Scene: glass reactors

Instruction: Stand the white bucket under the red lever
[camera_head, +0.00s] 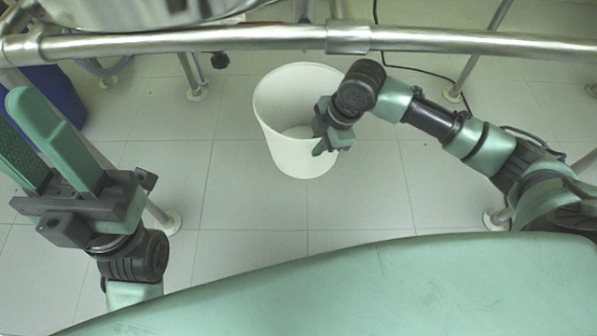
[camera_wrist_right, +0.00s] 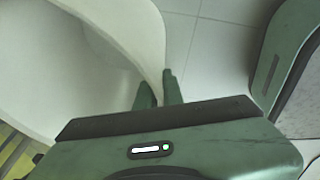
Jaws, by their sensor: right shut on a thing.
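The white bucket (camera_head: 283,132) is upright and empty below the metal rail in the head view. My right gripper (camera_head: 322,142) is at its right side, shut on its wall near the rim. In the right wrist view the bucket (camera_wrist_right: 155,30) fills the upper left, and its wall runs between the two fingers of my right gripper (camera_wrist_right: 159,92). I cannot tell if the bucket touches the floor. My left gripper (camera_head: 36,138) is at the far left, its two fingers apart with nothing between them.
A metal rail (camera_head: 230,38) crosses the top, with a steel vessel (camera_head: 130,10) behind it at upper left. Frame legs stand on round feet (camera_head: 196,93). A blue container (camera_head: 52,100) is at left, and a black cable (camera_head: 420,73) lies at upper right. Tiled floor (camera_head: 250,210) in front of the bucket is clear.

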